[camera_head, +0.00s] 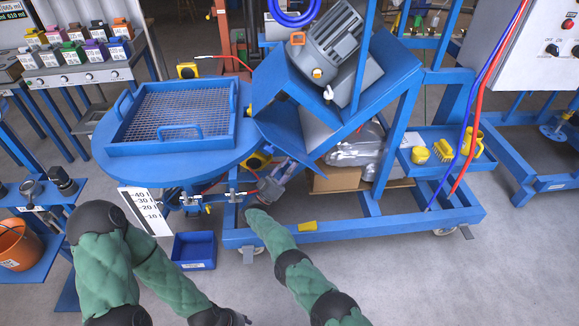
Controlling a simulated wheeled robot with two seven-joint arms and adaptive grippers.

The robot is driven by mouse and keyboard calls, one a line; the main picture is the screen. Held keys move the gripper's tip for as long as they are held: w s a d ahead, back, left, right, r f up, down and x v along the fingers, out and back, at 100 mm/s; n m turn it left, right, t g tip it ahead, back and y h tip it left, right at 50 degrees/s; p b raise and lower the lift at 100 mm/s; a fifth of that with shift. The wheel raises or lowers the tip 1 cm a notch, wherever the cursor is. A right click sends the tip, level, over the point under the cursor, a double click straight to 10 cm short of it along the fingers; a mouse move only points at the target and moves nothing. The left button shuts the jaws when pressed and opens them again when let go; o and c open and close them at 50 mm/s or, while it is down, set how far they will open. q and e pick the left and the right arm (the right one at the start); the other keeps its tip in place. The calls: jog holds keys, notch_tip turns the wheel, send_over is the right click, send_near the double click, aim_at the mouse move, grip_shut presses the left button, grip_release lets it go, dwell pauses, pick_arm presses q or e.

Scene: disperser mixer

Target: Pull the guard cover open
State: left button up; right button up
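The guard cover (183,92) is a blue square frame with a metal mesh, lying flat on the round blue tank top (115,158). It has a raised blue handle (181,130) at its front edge and another handle at its left corner. My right gripper (276,184) is below and to the right of the tank top, beside the blue stand and apart from the cover. Its fingers are too small to tell whether they are open. My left arm bends down to the bottom edge, where only a dark end part shows; the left gripper's fingers are not visible.
An orange bucket (18,245) is at far left. A side tray (440,150) holds yellow items.

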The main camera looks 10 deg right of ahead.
jog(key=o, duration=0.4)
jog(key=shift+s+a+r, duration=0.1)
jog(key=shift+s+r, duration=0.05)
jog(key=shift+r, duration=0.2)
jog(key=shift+c, duration=0.2)
jog(key=shift+f, duration=0.15)
